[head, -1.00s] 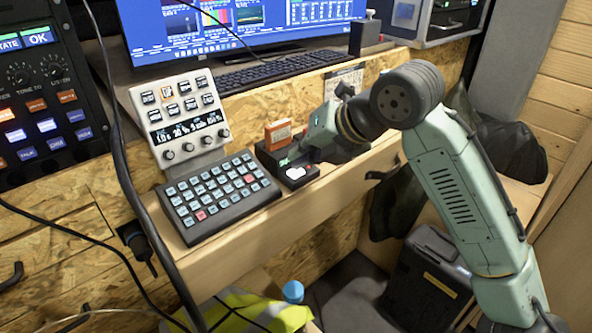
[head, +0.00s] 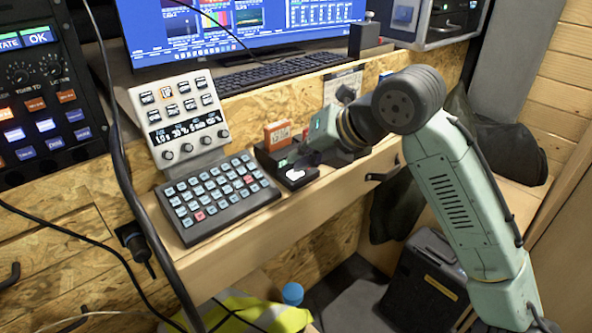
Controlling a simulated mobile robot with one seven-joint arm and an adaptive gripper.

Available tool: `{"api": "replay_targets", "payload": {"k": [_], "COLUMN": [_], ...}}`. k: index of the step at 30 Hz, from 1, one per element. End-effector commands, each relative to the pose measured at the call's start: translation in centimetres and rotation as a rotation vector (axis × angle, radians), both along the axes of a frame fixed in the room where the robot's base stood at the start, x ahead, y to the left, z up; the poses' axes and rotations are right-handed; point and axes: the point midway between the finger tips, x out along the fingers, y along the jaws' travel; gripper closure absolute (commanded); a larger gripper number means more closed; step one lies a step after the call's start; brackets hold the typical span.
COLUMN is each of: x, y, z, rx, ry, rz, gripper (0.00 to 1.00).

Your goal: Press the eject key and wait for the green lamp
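A small dark device (head: 266,161) with an orange-and-white cartridge (head: 278,134) standing at its back sits on the wooden ledge, right of the keypad. A small green glow (head: 283,162) shows on it. A white patch (head: 294,174) shows on its front top; I cannot tell whether that is the eject key. My gripper (head: 299,160) reaches down from the right, its tip over or at the device's right side. Its fingers are small and dark here, and hide part of the device. Contact and finger opening cannot be made out.
A keypad panel (head: 215,196) and a control unit with knobs (head: 180,121) stand left of the device. A keyboard (head: 285,70) and monitor (head: 230,25) are behind. Cables hang at the left. The ledge's front edge is close to the device.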

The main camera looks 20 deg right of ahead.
Motion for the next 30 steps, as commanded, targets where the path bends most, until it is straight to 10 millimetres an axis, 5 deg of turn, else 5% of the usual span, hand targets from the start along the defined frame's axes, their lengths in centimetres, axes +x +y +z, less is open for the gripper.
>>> {"api": "replay_targets", "payload": {"k": [10,30], "x": [-0.1,0.3], "y": [0.6,0.7], "z": [-1.0,0.7], "rx": [0.001,0.001], "ry": [0.025,0.015], "rz": [0.016,0.013], "gripper": [1.0,1.0]}}
